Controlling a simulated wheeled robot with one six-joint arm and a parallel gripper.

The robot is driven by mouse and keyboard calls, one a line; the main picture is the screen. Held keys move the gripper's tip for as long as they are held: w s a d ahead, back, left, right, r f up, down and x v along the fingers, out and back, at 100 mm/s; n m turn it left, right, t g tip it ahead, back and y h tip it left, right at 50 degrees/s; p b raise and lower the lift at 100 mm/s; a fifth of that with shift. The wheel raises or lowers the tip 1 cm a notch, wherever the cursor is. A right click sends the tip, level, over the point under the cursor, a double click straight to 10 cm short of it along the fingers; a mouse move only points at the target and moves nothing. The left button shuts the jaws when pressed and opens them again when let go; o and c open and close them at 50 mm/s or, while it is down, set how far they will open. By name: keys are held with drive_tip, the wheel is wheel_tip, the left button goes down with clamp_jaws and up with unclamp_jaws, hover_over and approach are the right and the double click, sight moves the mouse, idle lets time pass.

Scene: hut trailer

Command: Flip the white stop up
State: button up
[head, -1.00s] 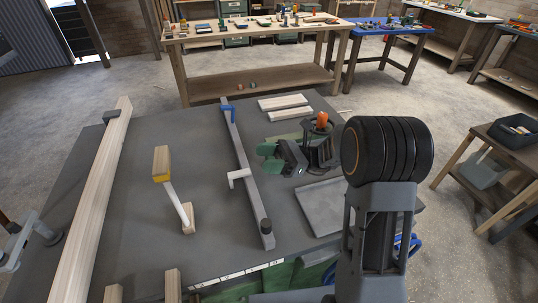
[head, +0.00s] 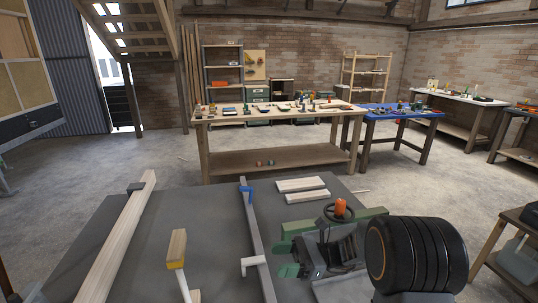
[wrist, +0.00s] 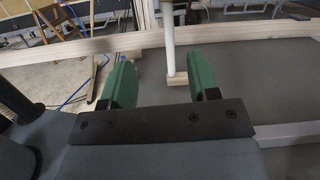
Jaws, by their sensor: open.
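The white stop (head: 253,263) is a small bent piece on the long grey rail (head: 256,228) on the dark table. It sticks out to the left of the rail. A blue stop (head: 246,189) sits farther along the same rail. My gripper (head: 287,259) is to the right of the rail, near the white stop, with its green fingers pointing left. In the wrist view the green fingers (wrist: 165,84) are wide apart with nothing held. I cannot make out the white stop in the wrist view.
A white post (head: 183,284) with a wood-and-yellow top (head: 176,248) stands left of the rail. A long wooden beam (head: 118,240) lies farther left. Two pale boards (head: 303,190) lie at the back. A workbench (head: 280,120) stands beyond the table.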

drive_tip(key=s+d+f+n+h, duration=0.6)
drive_tip(key=s+f+n+h, duration=0.25)
drive_tip(key=h, duration=0.45)
drive_tip(key=s+d+r+n+t+h+p, duration=0.1)
drive_tip(key=s+d+r+n+t+h, duration=0.1)
drive_tip(key=d+r+n+t+h, duration=0.4)
drive_tip(key=shift+s+r+n+t+h+p, duration=0.3)
drive_tip(key=shift+r+t, duration=0.4)
drive_tip(key=shift+r, duration=0.7)
